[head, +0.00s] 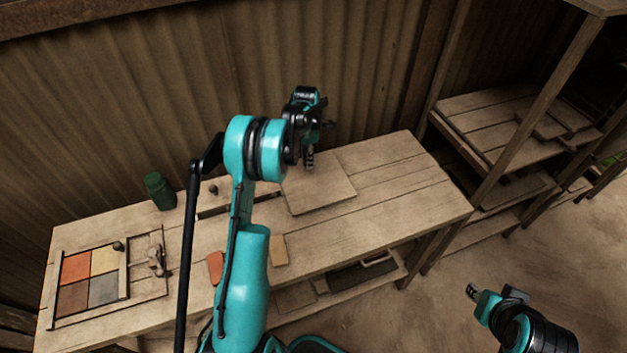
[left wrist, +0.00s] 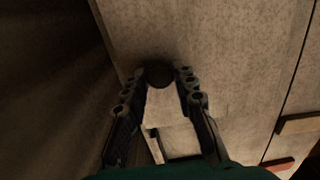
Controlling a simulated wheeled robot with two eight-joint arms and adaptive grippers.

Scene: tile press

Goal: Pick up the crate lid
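The crate lid (head: 323,190) looks to be the pale, flat square wooden panel lying on the workbench, right of its middle. My left gripper (head: 310,160) points down over the lid's back left part. In the left wrist view, a dark round knob (left wrist: 159,77) sits between the fingertips of my left gripper (left wrist: 160,72). The fingertips are close on both sides of it; I cannot tell whether they press on it. My right gripper (head: 472,292) is low at the right, away from the bench; its fingers are too small to read.
A tray with coloured tiles (head: 136,302) lies at the bench's left end. A green canister (head: 160,191) stands at the back. A yellow tile (head: 279,250) and an orange tile (head: 216,268) lie near the front edge. A corrugated wall (head: 180,80) rises close behind; shelves stand right.

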